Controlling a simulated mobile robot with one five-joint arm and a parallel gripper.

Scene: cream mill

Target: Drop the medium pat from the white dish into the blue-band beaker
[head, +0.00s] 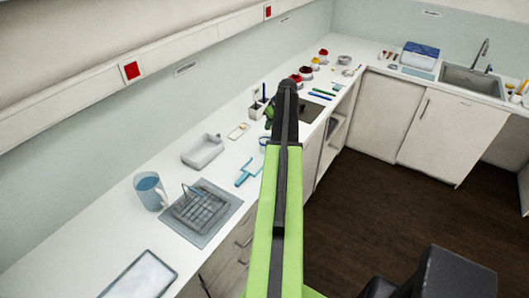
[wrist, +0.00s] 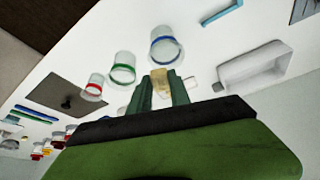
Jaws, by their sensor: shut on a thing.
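My gripper (wrist: 160,86) is shut on a pale yellow pat (wrist: 160,79), held between the green fingertips in the wrist view. The blue-band beaker (wrist: 165,47) is clear and stands close to the pat in that view, just above it in the picture. The pat shows outside the beaker's outline; its height over the counter is hard to tell. In the head view my arm mostly hides this beaker, and the dark green gripper (head: 269,113) shows only in part. A small white dish (head: 238,131) lies on the counter left of my arm.
A green-band beaker (wrist: 122,68) and a red-band beaker (wrist: 94,87) stand in a row beside the blue-band one. A white tray (head: 203,150), a blue mug (head: 150,191) and a wire rack (head: 200,208) are on the counter. Red-topped jars (head: 306,73) stand farther back.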

